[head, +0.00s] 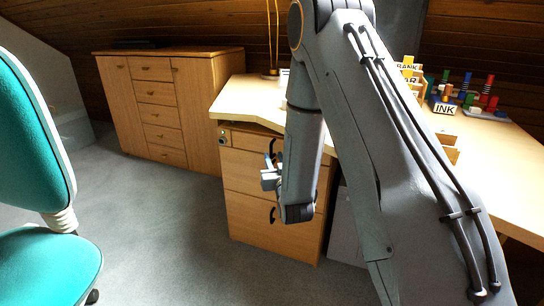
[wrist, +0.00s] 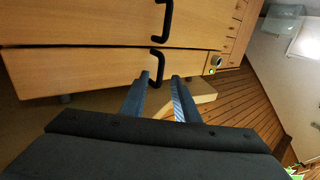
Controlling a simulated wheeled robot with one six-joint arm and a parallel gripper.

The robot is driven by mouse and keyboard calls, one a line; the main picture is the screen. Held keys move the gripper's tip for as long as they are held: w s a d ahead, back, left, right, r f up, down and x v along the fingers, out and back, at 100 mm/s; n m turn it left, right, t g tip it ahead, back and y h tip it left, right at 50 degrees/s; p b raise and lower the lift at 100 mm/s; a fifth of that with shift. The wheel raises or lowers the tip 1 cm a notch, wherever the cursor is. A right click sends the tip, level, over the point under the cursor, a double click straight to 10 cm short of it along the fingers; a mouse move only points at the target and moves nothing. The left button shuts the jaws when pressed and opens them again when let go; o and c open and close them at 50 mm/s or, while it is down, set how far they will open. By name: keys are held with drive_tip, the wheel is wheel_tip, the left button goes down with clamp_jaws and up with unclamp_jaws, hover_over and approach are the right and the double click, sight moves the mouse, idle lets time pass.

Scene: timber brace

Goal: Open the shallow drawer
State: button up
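The desk's wooden drawer unit (head: 245,180) stands under the left end of the desk. Its shallow top drawer (head: 247,142), with a round lock at the left, looks shut; its front also shows in the wrist view (wrist: 80,72). The drawer's black handle (wrist: 158,62) lies just beyond my fingertips. My gripper (wrist: 160,77) is open and empty, its two fingers on either side of the handle's line. I cannot tell whether they touch it. In the head view my gripper (head: 268,178) is in front of the unit, partly hidden by my wrist.
A deeper drawer with its own black handle (wrist: 164,22) lies beside the shallow one. The desk top (head: 250,103) overhangs the unit. A teal chair (head: 40,150) stands at the left, a wooden cabinet (head: 115,90) behind. Grey floor (head: 165,235) between is clear.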

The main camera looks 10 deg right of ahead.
sight(271, 152)
drive_tip(key=shift+w+d+b, duration=0.1)
drive_tip(key=shift+w+b, duration=0.2)
drive_tip(key=shift+w, duration=1.6)
clamp_jaws()
